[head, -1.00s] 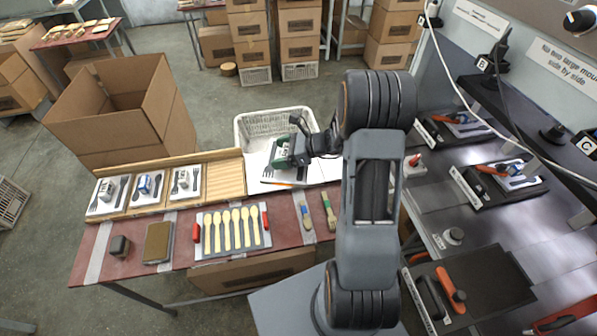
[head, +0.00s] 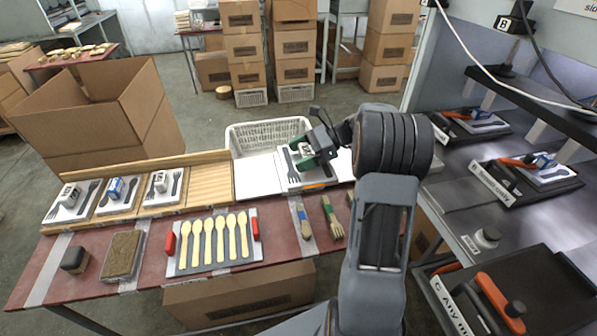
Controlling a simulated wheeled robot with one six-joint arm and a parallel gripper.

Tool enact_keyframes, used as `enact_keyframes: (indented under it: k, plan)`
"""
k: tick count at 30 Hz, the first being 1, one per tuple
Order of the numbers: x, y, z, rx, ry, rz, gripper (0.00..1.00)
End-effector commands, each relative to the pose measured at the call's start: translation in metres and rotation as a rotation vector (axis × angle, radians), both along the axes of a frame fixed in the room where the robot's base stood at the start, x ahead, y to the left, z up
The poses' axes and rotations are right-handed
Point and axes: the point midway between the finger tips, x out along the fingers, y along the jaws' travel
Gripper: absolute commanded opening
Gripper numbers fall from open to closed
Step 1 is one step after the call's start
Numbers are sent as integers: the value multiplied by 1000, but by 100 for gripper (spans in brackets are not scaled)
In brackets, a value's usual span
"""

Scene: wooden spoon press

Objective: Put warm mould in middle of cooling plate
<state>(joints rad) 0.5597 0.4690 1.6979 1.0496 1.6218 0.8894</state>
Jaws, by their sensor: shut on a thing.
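The mould in my gripper is a white plate (head: 291,181) with a dark fork shape and a grey block on top. My gripper (head: 304,157), with green fingers, is shut on that block. The mould is over a pale flat slab (head: 256,177), which looks like the cooling plate, a little right of its middle. Bare slab shows on both sides of the mould. I cannot tell whether the mould touches the slab. My wrist hides part of the right side. An orange strip (head: 315,187) shows at the front edge.
A wooden rack (head: 208,184) to the left holds three similar moulds (head: 117,193); its right end is bare. A white basket (head: 266,134) stands behind the slab. Wooden spoons (head: 213,240) lie on a mat in front. Presses (head: 526,178) stand on the right bench.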

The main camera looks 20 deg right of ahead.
Motion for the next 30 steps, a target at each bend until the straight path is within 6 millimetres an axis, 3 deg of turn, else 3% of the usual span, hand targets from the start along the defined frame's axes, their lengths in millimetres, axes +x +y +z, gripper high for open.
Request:
enact_keyframes:
  k: [5,15,18,24,30]
  plan:
    - [19,-6,-9,1,-3,6,18]
    - [86,-23,-40,1,-3,6,18]
    - [99,-26,-57,2,-3,5,18]
    - [120,-31,-81,1,-4,5,18]
    - [129,-33,-91,1,-5,5,18]
